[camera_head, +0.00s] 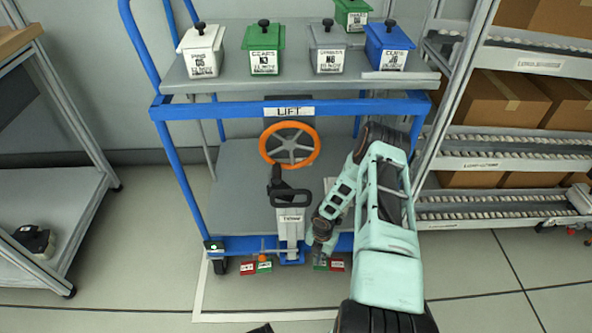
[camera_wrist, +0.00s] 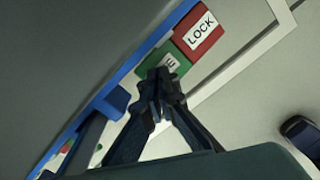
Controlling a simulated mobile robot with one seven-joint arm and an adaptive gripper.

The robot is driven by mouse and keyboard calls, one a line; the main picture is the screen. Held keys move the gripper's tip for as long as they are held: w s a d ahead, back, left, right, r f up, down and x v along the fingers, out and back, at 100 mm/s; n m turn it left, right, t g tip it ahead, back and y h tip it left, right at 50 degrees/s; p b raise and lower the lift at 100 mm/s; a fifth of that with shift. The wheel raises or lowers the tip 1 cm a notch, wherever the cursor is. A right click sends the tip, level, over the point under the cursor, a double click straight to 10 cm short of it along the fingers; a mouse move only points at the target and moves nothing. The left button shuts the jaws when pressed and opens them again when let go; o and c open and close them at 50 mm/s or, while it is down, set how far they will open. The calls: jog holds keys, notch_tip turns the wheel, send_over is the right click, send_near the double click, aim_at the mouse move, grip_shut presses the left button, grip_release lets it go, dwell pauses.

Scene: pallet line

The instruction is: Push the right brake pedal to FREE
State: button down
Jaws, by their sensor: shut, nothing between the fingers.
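The right brake pedal has a green side (camera_head: 320,266) and a red side (camera_head: 337,265) at the low front edge of the blue cart, right of centre. In the wrist view the red pad (camera_wrist: 198,36) reads LOCK. The green pad (camera_wrist: 176,56) beside it is partly covered by my fingers; only the end of its word shows. My gripper (camera_head: 321,249) points down at the green side. In the wrist view my gripper (camera_wrist: 158,76) is shut and empty, its tips over the green pad's lower edge. I cannot tell whether they touch it.
The left brake pedal has red (camera_head: 248,267) and green (camera_head: 264,266) sides. An orange steering wheel (camera_head: 290,144) and a black handle (camera_head: 288,196) stand left of my arm. Lidded boxes sit on the upper shelf (camera_head: 230,84). A roller rack (camera_head: 500,163) stands right; floor in front is clear.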

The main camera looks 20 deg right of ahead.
jog(key=shift+f, duration=1.05)
dwell(0.4)
jog(key=shift+r, duration=0.1)
jog(key=shift+r+p, duration=1.85)
jog(key=shift+r, duration=1.6)
